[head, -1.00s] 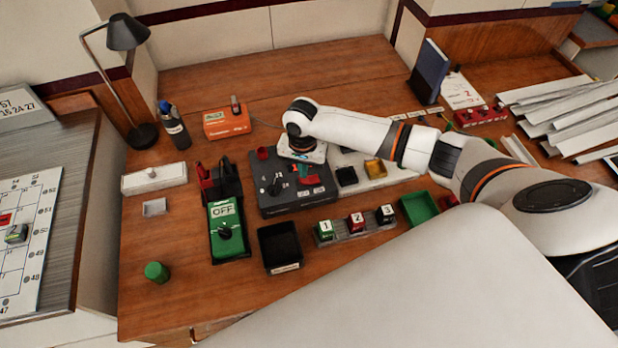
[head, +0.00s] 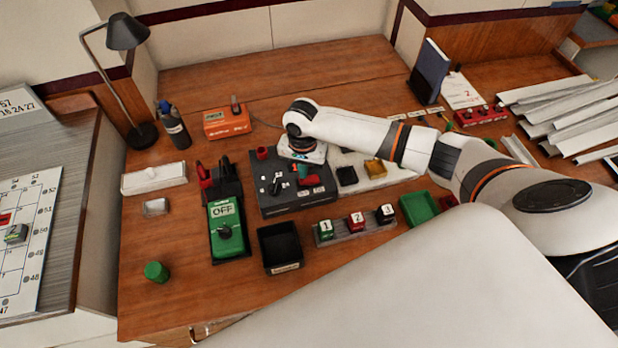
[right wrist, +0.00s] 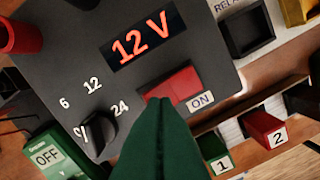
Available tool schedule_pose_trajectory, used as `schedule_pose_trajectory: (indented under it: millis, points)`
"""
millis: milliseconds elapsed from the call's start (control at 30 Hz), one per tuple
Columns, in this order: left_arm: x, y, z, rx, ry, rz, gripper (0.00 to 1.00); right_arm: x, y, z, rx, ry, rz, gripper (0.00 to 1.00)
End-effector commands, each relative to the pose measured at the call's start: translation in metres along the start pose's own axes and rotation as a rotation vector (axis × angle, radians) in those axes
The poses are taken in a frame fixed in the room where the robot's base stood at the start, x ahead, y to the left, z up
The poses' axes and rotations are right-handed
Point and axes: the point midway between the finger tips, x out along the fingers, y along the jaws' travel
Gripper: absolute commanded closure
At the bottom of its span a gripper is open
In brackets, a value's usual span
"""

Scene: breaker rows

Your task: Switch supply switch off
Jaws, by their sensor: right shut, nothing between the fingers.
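The supply box (head: 262,204) is a dark grey unit in the middle of the bench. Its red supply switch (head: 312,182) is a rocker. In the right wrist view the switch (right wrist: 180,84) has an ON label at its right end, and the display (right wrist: 142,33) reads 12 V in lit red. My right gripper (right wrist: 158,103) is shut and empty, with dark green fingers. Its tips (head: 303,170) overlap the left end of the switch in the wrist view; I cannot tell whether they touch. They hide what lies below that end. My left gripper is out of view.
A black knob (right wrist: 98,132) sits left of the fingers. A green meter (head: 227,230) marked OFF stands left of the supply box. A black tray (head: 279,251) and a rail of numbered blocks (head: 351,237) lie in front.

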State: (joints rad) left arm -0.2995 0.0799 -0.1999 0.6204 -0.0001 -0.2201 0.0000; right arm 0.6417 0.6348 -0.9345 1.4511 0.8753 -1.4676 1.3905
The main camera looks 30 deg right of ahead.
Motion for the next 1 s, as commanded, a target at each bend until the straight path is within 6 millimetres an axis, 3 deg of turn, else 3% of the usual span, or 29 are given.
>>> schedule_pose_trajectory:
  millis: [1000]
  points:
    - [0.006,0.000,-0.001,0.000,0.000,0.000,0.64,0.016,-0.001,0.000,0.000,0.000,-0.002,1.00]
